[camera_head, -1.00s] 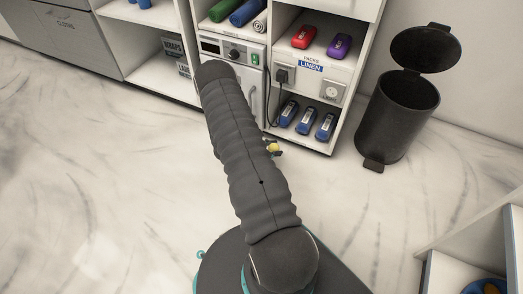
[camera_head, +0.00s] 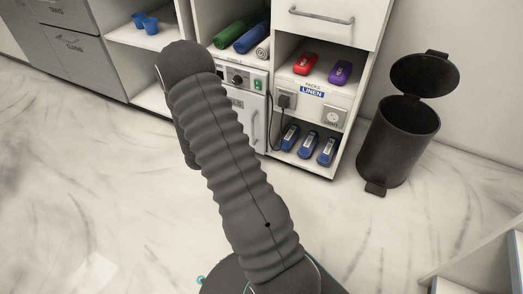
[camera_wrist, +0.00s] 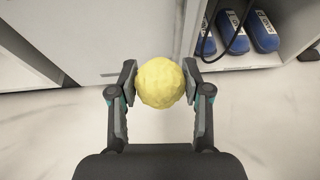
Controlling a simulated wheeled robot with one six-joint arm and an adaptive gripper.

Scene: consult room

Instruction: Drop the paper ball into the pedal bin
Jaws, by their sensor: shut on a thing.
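A crumpled yellow paper ball (camera_wrist: 160,83) is held between the two fingers of my gripper (camera_wrist: 160,84) in the wrist view. The fingers press on its left and right sides, and it is clear of the floor as far as I can see. The black pedal bin (camera_head: 398,140) stands on the floor at the right in the head view, against the wall. Its round lid (camera_head: 424,74) is raised and its mouth is open. In the head view my own arm hides the gripper and the ball.
A white shelf corner (camera_head: 480,262) juts in at the lower right. The floor before the bin is clear.

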